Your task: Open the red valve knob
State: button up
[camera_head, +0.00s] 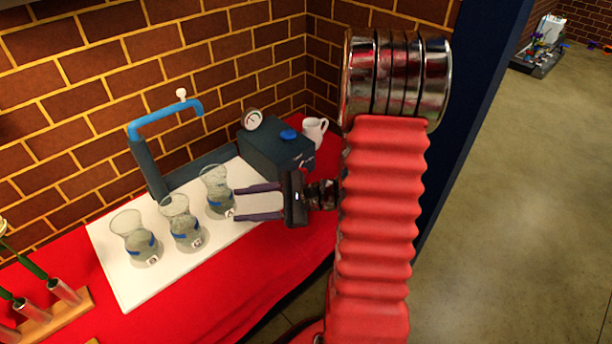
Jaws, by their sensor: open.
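I cannot make out a red valve knob in this view. A blue spout (165,116) on a dark post (149,170) rises behind the white board, with a small pale knob (181,93) on top. A dark box (268,150) with a blue knob (289,134) and a round gauge (252,119) stands right of it. My gripper (237,204) is open and points left. Its fingertips are close to the rightmost glass vase (216,188); I cannot tell whether they touch it. Part of the area behind my gripper and arm is hidden.
Two more glass vases, the middle one (178,218) and the left one (132,235), stand on the white board (108,247) on a red-covered table (215,285). A white pitcher (314,131) is at the back right. A wooden rack (62,318) holds metal tubes with stems.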

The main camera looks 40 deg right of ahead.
jog(key=s+d+f+m+t+h, duration=0.1)
jog(key=d+f+m+h, duration=0.3)
jog(key=d, duration=0.4)
jog(key=s+d+f+m+t+h, duration=0.2)
jog(key=d+f+m+h, duration=0.3)
jog(key=d, duration=0.3)
jog(key=s+d+f+m+t+h, duration=0.2)
jog(key=d+f+m+t+h, duration=0.2)
jog(key=d, duration=0.5)
jog(key=shift+d+f+m+h, duration=0.1)
jog(key=shift+f+m+h, duration=0.2)
jog(key=shift+f+m, duration=0.75)
jog(key=shift+r, duration=0.25)
jog(key=shift+w, duration=0.1)
jog(key=w, duration=0.4)
jog(key=w+d, duration=0.1)
jog(key=w, duration=0.8)
jog(key=shift+w+d, duration=0.25)
jog(key=shift+w, duration=0.05)
jog(key=shift+c, duration=0.3)
